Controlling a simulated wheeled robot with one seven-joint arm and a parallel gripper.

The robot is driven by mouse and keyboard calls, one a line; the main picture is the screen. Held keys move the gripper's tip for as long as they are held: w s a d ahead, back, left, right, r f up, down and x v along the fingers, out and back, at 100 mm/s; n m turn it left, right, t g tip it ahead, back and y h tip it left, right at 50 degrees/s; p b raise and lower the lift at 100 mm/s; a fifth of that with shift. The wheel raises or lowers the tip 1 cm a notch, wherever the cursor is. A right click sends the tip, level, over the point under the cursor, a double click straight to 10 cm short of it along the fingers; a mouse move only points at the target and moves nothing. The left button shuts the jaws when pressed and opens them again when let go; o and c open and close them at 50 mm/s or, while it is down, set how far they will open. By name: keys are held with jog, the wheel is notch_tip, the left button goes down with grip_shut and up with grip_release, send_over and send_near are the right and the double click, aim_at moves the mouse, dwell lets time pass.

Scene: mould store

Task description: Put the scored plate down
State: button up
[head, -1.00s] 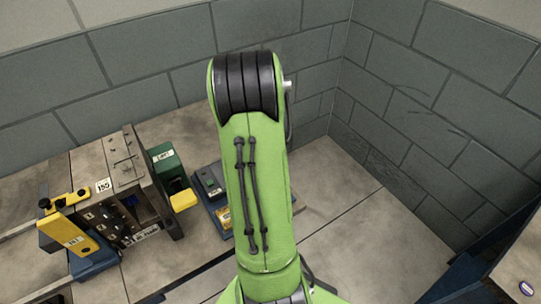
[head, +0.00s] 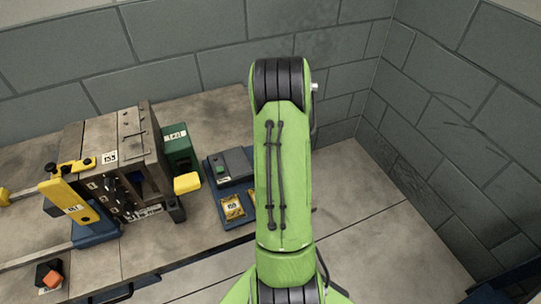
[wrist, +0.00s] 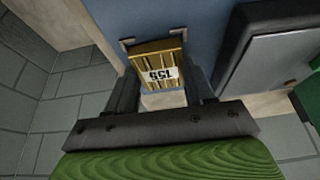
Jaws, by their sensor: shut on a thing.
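The scored plate is a ridged, brass-yellow block with a white number label. In the wrist view the plate (wrist: 155,62) is between the two fingers of my gripper (wrist: 158,75), which is shut on it. The blue tray (wrist: 200,22) lies behind the plate there. In the head view a yellow labelled piece, apparently this plate (head: 232,206), shows over the front part of the blue tray (head: 209,173). I cannot tell whether it touches the tray. My green arm hides my gripper in the head view.
A large mould block (head: 115,150) with yellow and blue fittings stands left. A green box (head: 178,145) is behind it. Block walls close off the back and right.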

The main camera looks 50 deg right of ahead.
jog(key=shift+f+b, duration=0.15)
jog(key=shift+b, duration=0.15)
jog(key=o, duration=1.4)
jog(key=p+v, duration=0.4)
jog(key=v, duration=0.9)
jog(key=w+a+r+n+t+y, duration=0.1)
jog(key=w+a+r+n, duration=0.1)
jog(key=a+r, duration=0.45)
jog(key=w+a+r+n, duration=0.15)
jog(key=a+r, duration=0.25)
jog(key=a, duration=0.6)
jog(key=s+a+r+n, duration=0.1)
jog(key=s+a, duration=0.3)
jog(key=a, duration=0.1)
jog(key=s+a+r, duration=0.2)
jog(key=s+a, duration=0.2)
jog(key=a, duration=0.1)
jog(key=s+a+r+n+y, duration=0.1)
jog(key=s+a+r, duration=0.1)
jog(key=a, duration=0.4)
jog(key=shift+s+r+n+t, duration=0.1)
jog(key=shift+s+n+t, duration=0.3)
jog(key=shift+s, duration=0.5)
